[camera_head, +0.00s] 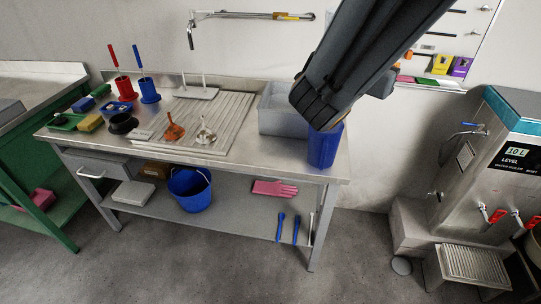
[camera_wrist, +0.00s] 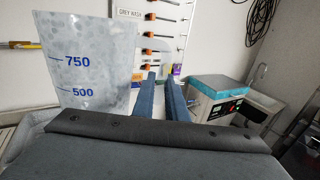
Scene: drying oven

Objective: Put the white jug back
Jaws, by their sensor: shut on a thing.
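The white jug (camera_wrist: 85,62) is large in the left of the wrist view, upright, with blue 750 and 500 marks on its side. My gripper (camera_wrist: 160,80) shows as two blue-grey fingers close together, just right of the jug. In the head view my dark arm comes down from the upper right over the right end of the bench and hides the gripper. I cannot make out the jug there.
A blue container (camera_head: 325,148) stands at the bench's right end, below my arm. A grey tub (camera_head: 284,125) is beside it. The steel bench (camera_head: 230,166) also holds a ribbed drainer (camera_head: 240,105) and red and blue holders. A water boiler (camera_head: 480,160) stands to the right.

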